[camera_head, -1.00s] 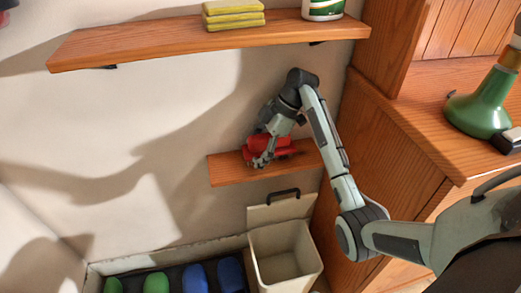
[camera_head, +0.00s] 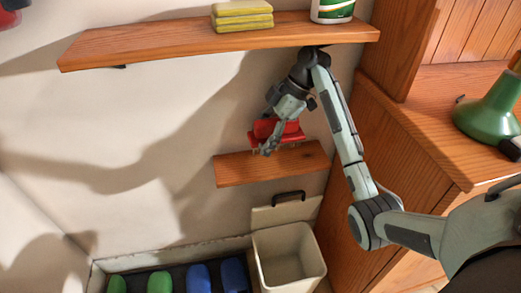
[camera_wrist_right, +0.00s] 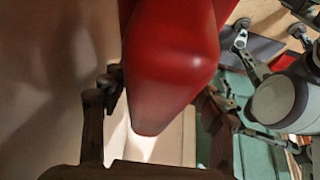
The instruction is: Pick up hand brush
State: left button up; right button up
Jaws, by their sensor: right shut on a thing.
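The red hand brush (camera_head: 291,132) is in my right gripper (camera_head: 267,147), a little above the small wooden shelf (camera_head: 240,172). In the head view, the gripper covers part of the brush, and light bristles show faintly along its lower edge. In the right wrist view, the smooth red body of the brush (camera_wrist_right: 172,65) fills the upper middle, between the two dark fingers of the gripper (camera_wrist_right: 155,125). The fingers are shut on it. My left gripper does not show in the head view.
The upper shelf (camera_head: 170,41) holds yellow sponges (camera_head: 242,15) and a white-green container (camera_head: 332,10). Below are an open pale bin (camera_head: 290,262) and a dark tray with green and blue items.

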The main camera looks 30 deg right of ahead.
jog(key=shift+s+r, duration=0.2)
jog(key=shift+r, duration=0.55)
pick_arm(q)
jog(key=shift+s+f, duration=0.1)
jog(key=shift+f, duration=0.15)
pick_arm(e)
jog(key=s+a, duration=0.2)
jog(key=s, duration=0.7)
jog(key=s+a, duration=0.3)
jog(key=s, duration=0.6)
jog(key=shift+s, duration=0.3)
jog(key=shift+f, duration=0.1)
